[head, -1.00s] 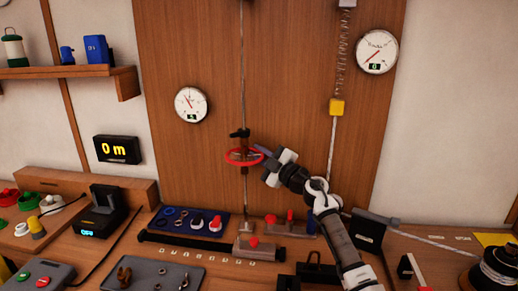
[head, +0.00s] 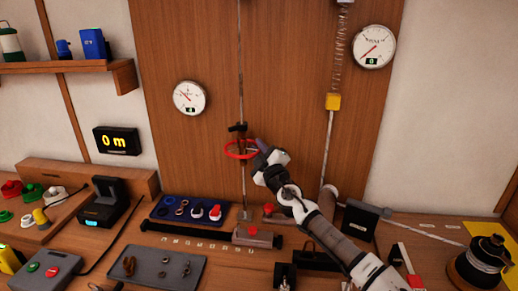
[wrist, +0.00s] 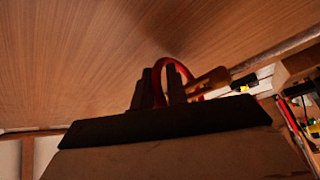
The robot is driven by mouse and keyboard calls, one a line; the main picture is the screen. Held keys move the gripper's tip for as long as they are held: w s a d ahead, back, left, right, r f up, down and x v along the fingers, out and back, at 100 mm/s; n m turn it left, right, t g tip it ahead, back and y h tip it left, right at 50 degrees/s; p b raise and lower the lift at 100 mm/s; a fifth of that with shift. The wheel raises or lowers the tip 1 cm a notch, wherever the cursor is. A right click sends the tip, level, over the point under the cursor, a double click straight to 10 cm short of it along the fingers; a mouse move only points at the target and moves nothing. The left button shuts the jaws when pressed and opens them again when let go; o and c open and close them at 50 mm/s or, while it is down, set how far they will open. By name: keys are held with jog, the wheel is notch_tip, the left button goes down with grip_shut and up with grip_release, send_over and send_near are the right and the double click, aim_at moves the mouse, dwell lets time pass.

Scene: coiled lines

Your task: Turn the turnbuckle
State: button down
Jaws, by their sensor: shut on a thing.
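The turnbuckle hangs on a vertical line in front of the wooden panel, with a red ring (head: 238,156) around it and a dark fitting (head: 237,128) just above. My gripper (head: 259,148) reaches in from the right and is shut on the right side of the red ring. In the wrist view the ring (wrist: 172,62) passes between my two dark fingers (wrist: 158,92). The turnbuckle's body is small and partly hidden by the ring. A round dial (head: 190,97) with a small readout is on the panel to the left.
Below are a blue tray (head: 187,209), a clamp block (head: 258,235) and a grey tray (head: 160,266).

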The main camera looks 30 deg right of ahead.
jog(key=shift+r, duration=0.1)
jog(key=c, duration=1.4)
grip_release()
jog(key=b+v, duration=0.5)
jog(key=v, duration=0.8)
jog(key=shift+s, duration=0.4)
jog(key=shift+f, duration=0.25)
